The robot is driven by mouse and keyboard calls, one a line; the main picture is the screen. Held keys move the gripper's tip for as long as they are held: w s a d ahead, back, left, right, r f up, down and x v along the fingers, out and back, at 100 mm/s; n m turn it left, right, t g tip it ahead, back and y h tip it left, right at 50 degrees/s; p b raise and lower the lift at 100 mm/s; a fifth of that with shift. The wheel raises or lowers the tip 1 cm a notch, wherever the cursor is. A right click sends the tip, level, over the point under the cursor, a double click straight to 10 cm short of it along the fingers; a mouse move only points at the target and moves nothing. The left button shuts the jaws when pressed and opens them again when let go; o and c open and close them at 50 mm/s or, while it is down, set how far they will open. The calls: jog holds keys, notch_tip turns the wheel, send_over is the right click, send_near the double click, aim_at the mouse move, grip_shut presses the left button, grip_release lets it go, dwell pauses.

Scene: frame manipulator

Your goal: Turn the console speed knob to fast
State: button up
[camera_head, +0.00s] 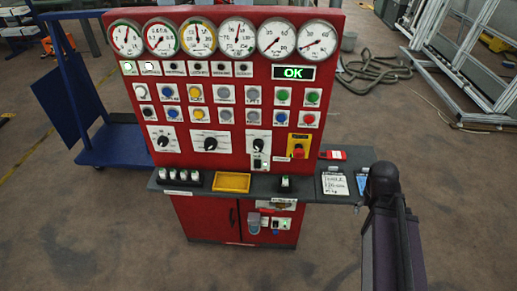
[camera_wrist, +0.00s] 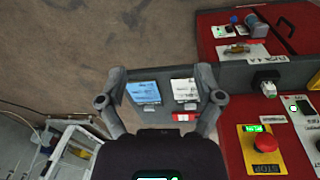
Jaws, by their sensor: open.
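The red console (camera_head: 230,165) stands in the middle of the head view. Its lower panel row carries three black rotary knobs on white plates: a left knob (camera_head: 165,141), a middle knob (camera_head: 211,143) and a right knob (camera_head: 259,145). Their labels are too small to read, so I cannot tell which one is the speed knob. My gripper (camera_wrist: 161,82) is open and empty in the wrist view, above the shelf's end with its cards. It is to the right of the knobs and apart from them. In the head view my arm covers the lower right and its fingers are not clear.
A yellow-plated red stop button (camera_wrist: 265,143) is near the right knob. The grey shelf (camera_head: 330,195) juts out below the panel, with a yellow tray (camera_head: 232,182) and black switch blocks. A blue cart (camera_head: 112,145) stands left. Hoses (camera_head: 373,70) lie on the floor behind.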

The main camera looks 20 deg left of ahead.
jog(key=w+a+f+n+t+h+b, duration=0.3)
jog(key=w+a+f+n+t+b, duration=0.15)
jog(key=w+n+b, duration=0.2)
jog(key=n+t+y+b, duration=0.9)
jog(key=n+t+b, duration=0.4)
jog(key=n, duration=1.1)
send_near(259, 148)
jog(key=shift+s+d+r+g+b, duration=0.2)
jog(key=shift+s+g+b, duration=0.1)
jog(key=shift+s, duration=0.25)
jog(key=shift+s+d+r+g+b, duration=0.15)
jog(key=shift+s+d+g, duration=0.1)
jog(key=shift+s, duration=0.3)
jog(key=shift+w, duration=0.15)
jog(key=shift+x, duration=6.8)
jog(key=shift+a, duration=0.1)
jog(key=c, duration=1.1)
